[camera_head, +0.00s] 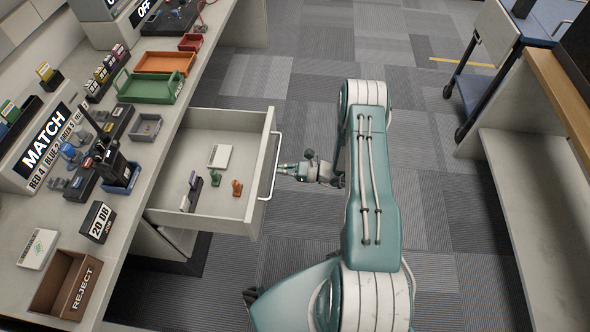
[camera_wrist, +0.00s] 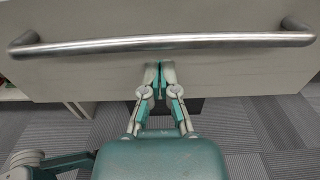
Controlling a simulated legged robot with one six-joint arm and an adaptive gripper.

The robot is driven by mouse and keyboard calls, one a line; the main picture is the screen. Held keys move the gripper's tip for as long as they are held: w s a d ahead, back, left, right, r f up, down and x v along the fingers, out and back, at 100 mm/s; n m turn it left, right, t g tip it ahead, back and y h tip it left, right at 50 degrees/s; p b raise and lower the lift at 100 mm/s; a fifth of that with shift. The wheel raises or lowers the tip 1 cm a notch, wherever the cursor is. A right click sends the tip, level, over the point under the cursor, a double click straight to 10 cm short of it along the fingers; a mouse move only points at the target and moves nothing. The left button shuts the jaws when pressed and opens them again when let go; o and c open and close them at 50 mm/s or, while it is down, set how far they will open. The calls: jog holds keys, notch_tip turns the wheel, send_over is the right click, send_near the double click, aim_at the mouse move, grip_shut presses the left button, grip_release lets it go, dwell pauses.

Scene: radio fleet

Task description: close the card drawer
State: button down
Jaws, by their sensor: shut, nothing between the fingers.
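The card drawer (camera_head: 166,216) is pulled out from the bench on the left in the head view. Inside it lie a white card-like box (camera_head: 219,156), a small dark holder with pale pieces, and small green and orange pieces (camera_head: 237,187). Its metal bar handle (camera_head: 277,165) is on the front panel, and the handle (camera_wrist: 160,42) spans the top of the wrist view. My gripper (camera_head: 281,169) is at the drawer's front, by the handle. In the wrist view my gripper (camera_wrist: 159,70) is shut and empty, its tips just below the bar against the panel's image; contact is unclear.
The bench top carries a green tray (camera_head: 150,99), an orange tray (camera_head: 166,53), a reject box (camera_head: 39,297) and a MATCH sign (camera_head: 45,141). A blue-topped cart (camera_head: 497,44) and a shelf unit (camera_head: 545,190) stand right. Carpeted floor (camera_head: 300,75) beyond the drawer is clear.

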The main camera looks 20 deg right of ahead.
jog(key=shift+x, duration=1.05)
jog(key=shift+a, duration=0.1)
